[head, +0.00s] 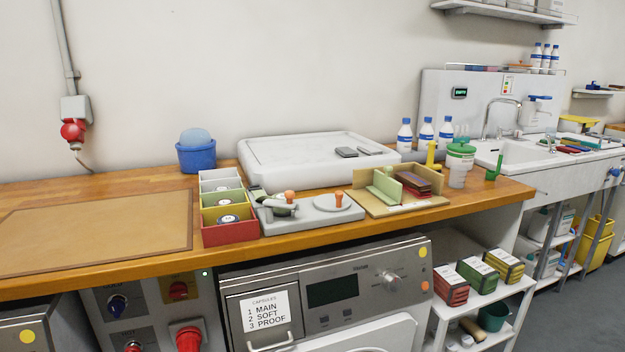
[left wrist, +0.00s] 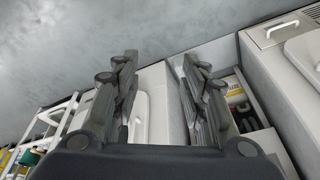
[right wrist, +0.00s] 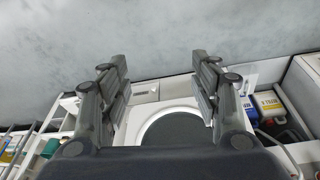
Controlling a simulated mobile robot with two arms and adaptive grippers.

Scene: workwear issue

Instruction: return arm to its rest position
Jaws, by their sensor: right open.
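My left gripper (left wrist: 158,90) shows in the left wrist view with its two fingers spread apart and nothing between them. My right gripper (right wrist: 160,85) shows in the right wrist view, also open and empty. Behind the fingers of both lie grey floor and white machine fronts, well apart from them. Neither arm nor gripper shows in the head view.
A wooden worktop (head: 520,190) holds a sectioned box (head: 230,232), a grey plate with orange-knobbed parts (head: 315,213), a wooden stand (head: 385,207), a blue tub (head: 196,156) and bottles (head: 425,131). A brown mat (head: 95,230) lies bare at left. A machine (head: 330,290) stands below.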

